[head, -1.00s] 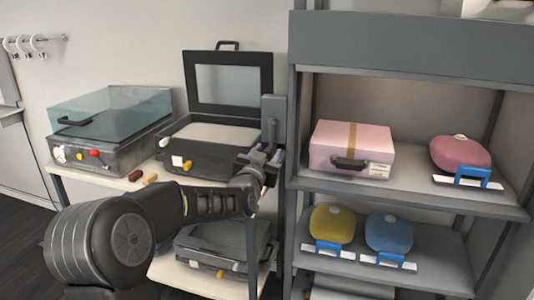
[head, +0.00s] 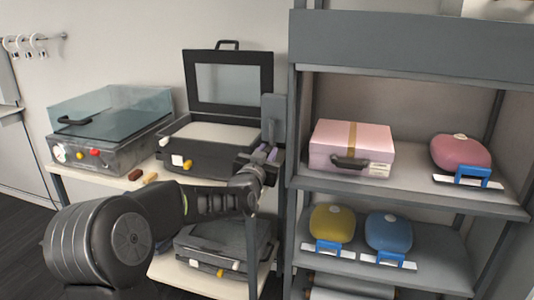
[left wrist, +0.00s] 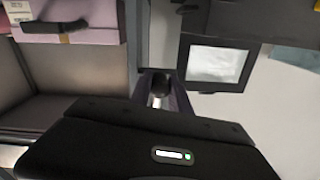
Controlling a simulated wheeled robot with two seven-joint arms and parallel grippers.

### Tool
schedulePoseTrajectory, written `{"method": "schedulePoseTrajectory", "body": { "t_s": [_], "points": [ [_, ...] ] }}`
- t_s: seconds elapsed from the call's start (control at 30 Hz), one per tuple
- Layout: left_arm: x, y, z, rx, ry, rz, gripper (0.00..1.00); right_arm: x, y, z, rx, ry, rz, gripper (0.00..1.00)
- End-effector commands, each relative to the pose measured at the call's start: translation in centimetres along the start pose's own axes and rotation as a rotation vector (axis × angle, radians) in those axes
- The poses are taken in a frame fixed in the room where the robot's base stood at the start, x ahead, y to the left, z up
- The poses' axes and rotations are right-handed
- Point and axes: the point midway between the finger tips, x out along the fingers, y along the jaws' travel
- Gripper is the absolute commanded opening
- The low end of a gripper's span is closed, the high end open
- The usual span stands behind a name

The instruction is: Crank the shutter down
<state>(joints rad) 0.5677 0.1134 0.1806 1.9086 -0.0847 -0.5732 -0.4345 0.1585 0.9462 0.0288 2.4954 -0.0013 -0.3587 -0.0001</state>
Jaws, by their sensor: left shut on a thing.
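The shutter's dark grey housing (head: 410,48) spans the top of the shelf unit on the right. The shelf front below it is open, with no curtain over the shelves. A grey crank box (head: 274,108) is on the unit's left post. My left gripper (head: 266,154) is just below that box. In the left wrist view its fingers (left wrist: 160,98) are closed around a dark round crank knob (left wrist: 160,84). The rest of the crank is mostly hidden by the gripper. My right gripper is not in view.
The shelves hold a pink case (head: 350,147), a pink pouch (head: 460,153), a yellow pouch (head: 332,222) and a blue pouch (head: 388,231). An open black case (head: 205,160) and a clear-lidded box (head: 105,140) stand on a bench close by on the left.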

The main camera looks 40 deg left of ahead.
Motion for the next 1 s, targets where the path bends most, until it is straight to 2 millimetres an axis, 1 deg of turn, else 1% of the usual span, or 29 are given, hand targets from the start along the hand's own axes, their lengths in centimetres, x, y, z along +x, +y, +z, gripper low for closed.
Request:
{"method": "schedulePoseTrajectory", "body": {
  "t_s": [0.73,1.0],
  "points": [
    [-0.01,0.11,0.07,0.001,-0.001,0.002,0.0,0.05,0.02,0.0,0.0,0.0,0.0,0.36],
    [0.01,-0.19,0.28,0.047,0.001,0.002,0.0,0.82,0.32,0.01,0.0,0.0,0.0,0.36]
  ]
}}
